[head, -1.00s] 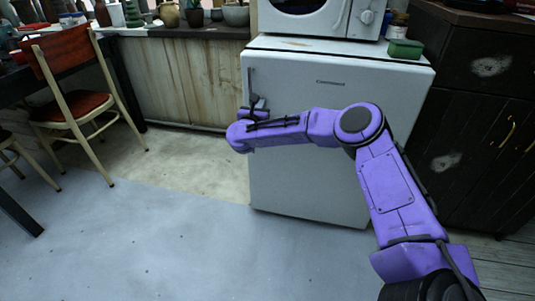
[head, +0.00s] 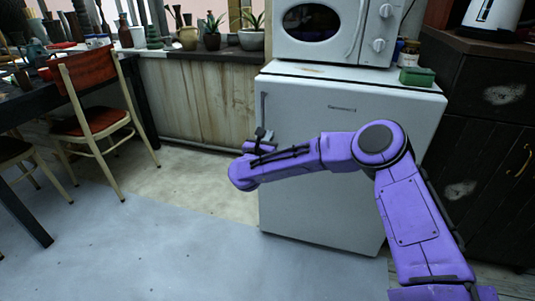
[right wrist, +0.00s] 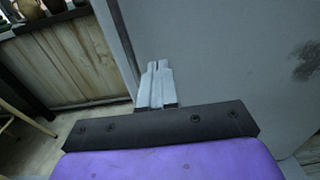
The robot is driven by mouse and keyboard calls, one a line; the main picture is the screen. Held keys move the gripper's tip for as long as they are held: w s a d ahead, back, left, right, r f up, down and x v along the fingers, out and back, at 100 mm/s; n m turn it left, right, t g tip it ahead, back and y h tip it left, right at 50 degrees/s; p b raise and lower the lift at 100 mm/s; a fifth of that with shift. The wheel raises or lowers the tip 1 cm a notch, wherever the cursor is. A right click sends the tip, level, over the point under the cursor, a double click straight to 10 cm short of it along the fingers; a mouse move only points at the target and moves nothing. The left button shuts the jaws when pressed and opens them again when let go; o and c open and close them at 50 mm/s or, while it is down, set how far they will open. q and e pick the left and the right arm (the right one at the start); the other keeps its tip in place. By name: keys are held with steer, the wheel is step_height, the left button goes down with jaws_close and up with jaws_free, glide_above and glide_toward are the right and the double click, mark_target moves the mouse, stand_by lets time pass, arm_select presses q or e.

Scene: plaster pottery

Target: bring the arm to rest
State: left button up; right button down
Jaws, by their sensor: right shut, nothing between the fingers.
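My right arm is purple and reaches in from the lower right of the head view, bent at the elbow and extending left in front of the white fridge (head: 320,105). My right gripper (head: 264,133) is small and dark in the head view, near the fridge's left edge, just below the door handle (head: 263,106). In the right wrist view the pale fingers (right wrist: 155,84) of this gripper are together, with nothing between them. Whether they touch the fridge cannot be told. The fridge door looks closed. My left gripper is not in view.
A microwave (head: 335,32) and a green box (head: 417,76) stand on the fridge. A dark cabinet (head: 490,150) is at right. A red chair (head: 92,90) and a dark table are at left. The floor (head: 150,245) in front is clear.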

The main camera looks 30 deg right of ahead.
steer(key=v, duration=0.7)
steer(key=shift+f, duration=0.3)
